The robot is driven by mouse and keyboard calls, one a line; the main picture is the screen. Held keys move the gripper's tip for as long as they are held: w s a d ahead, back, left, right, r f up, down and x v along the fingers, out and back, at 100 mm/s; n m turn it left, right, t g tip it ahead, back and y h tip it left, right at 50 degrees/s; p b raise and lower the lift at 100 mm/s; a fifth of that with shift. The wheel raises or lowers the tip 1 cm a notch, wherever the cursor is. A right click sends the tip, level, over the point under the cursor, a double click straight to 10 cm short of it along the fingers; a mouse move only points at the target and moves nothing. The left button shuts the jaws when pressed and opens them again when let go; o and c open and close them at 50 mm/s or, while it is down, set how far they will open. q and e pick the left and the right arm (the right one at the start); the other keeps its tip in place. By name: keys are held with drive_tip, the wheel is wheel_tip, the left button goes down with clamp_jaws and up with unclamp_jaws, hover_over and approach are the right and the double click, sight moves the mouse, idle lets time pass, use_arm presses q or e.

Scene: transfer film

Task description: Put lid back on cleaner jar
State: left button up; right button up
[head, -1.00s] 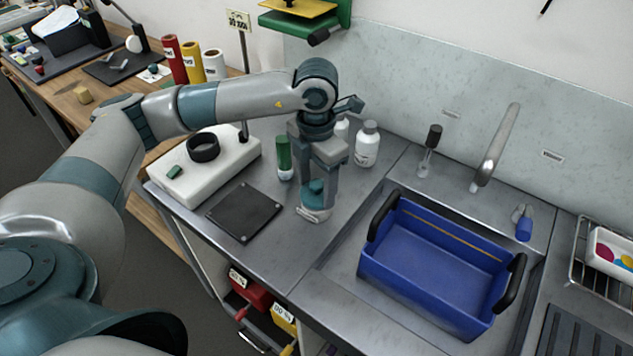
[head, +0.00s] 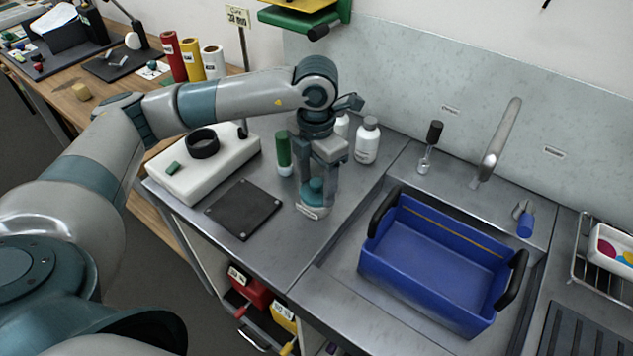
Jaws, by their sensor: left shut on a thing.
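My left gripper (head: 317,186) reaches down over the steel counter, with its fingers on both sides of a small teal piece (head: 315,187). This piece looks like the lid, and the gripper is shut on it. Directly below is a pale, low part with a light label (head: 313,212), which looks like the cleaner jar. The fingers hide much of both, so I cannot tell whether the lid touches the jar or sits level. My right gripper is not in view.
A green-capped tube (head: 284,153) stands close left of the gripper, and a white bottle (head: 367,140) behind right. A black plate (head: 243,209) and a white box (head: 236,154) lie left. A blue tub (head: 433,263) sits in the sink at right.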

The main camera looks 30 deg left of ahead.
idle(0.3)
use_arm(q)
drive_tip(key=shift+b, duration=0.3)
idle(0.3)
drive_tip(key=shift+s+a+f+b, duration=0.15)
drive_tip(key=shift+a+f+b, duration=0.25)
drive_tip(key=shift+b, duration=0.2)
drive_tip(key=shift+f+b, duration=0.7)
drive_tip(key=shift+b, duration=0.35)
idle(1.6)
idle(0.3)
drive_tip(key=o, duration=1.6)
drive_tip(key=shift+c, duration=0.2)
drive_tip(key=shift+r, duration=0.1)
drive_tip(key=shift+w+d+r+p, duration=0.1)
drive_tip(key=shift+d+r+p, duration=0.3)
drive_tip(key=shift+r, duration=0.75)
drive_tip(key=shift+w+d+r+p, duration=0.1)
drive_tip(key=shift+d+r+p, duration=0.15)
drive_tip(key=shift+r+p, duration=0.65)
drive_tip(key=shift+w+d+r+p, duration=0.15)
drive_tip(key=shift+d+r, duration=0.15)
drive_tip(key=shift+r, duration=1.15)
